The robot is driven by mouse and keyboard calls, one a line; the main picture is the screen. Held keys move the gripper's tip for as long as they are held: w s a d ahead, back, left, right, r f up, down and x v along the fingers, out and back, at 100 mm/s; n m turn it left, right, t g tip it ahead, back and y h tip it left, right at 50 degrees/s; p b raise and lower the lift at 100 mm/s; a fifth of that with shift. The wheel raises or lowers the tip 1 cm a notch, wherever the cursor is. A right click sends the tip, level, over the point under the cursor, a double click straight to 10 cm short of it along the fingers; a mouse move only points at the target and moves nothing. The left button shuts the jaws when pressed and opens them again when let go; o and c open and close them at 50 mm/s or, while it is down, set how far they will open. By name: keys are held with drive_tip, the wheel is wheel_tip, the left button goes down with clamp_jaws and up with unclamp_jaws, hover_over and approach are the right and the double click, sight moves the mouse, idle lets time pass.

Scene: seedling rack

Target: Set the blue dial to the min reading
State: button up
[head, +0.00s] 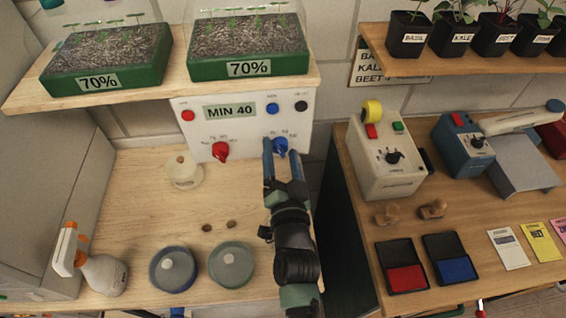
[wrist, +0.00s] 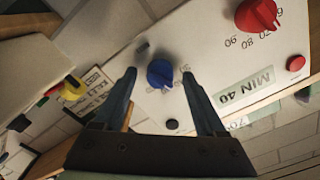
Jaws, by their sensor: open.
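The blue dial (head: 280,146) sits on the lower right of the white control panel (head: 244,109), below a blue button. In the wrist view the blue dial (wrist: 160,73) lies between and just beyond my fingertips, apart from them as far as I can tell. My gripper (head: 284,160) is open and empty in front of the dial. In the wrist view both fingers of my gripper (wrist: 160,80) are spread wide. The dial's printed marks are partly visible, but its exact reading is too small to tell. A label on the panel reads MIN 40 (head: 230,111).
A red dial (head: 220,151) sits left of the blue one, with a red button (head: 188,115) above. Green seedling trays (head: 248,66) stand on the shelf overhead. Two round dishes (head: 231,264) and a spray bottle (head: 95,265) stand on the bench. A gap separates the right-hand table.

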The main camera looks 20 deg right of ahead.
drive_tip(key=b+v, duration=0.2)
drive_tip(key=v, duration=1.1)
drive_tip(key=shift+w+r, duration=0.15)
drive_tip(key=w+a+r+n+t+y, duration=0.1)
drive_tip(key=w+a+r+n+t, duration=0.15)
drive_tip(key=r, duration=0.65)
drive_tip(key=w+a+r+n+t+y, duration=0.1)
drive_tip(key=w+a+r+n, duration=0.15)
drive_tip(key=r, duration=0.65)
drive_tip(key=w+a+r+n+t+y, duration=0.15)
drive_tip(key=w+r, duration=0.25)
drive_tip(key=r, duration=0.5)
drive_tip(key=s+a+r+n+t, duration=0.1)
drive_tip(key=s+r, duration=0.2)
drive_tip(key=r, duration=0.5)
drive_tip(key=s+a+r+n+t+y, duration=0.1)
drive_tip(key=s+a+r+n+t, duration=0.1)
drive_tip(key=r, duration=0.5)
drive_tip(key=s+a+r+n+t, duration=0.1)
drive_tip(key=s+a+r+t, duration=0.1)
drive_tip(key=r, duration=0.6)
drive_tip(key=shift+s+a+r+n, duration=0.25)
drive_tip(key=shift+s+r+n, duration=0.1)
drive_tip(key=shift+s, duration=0.55)
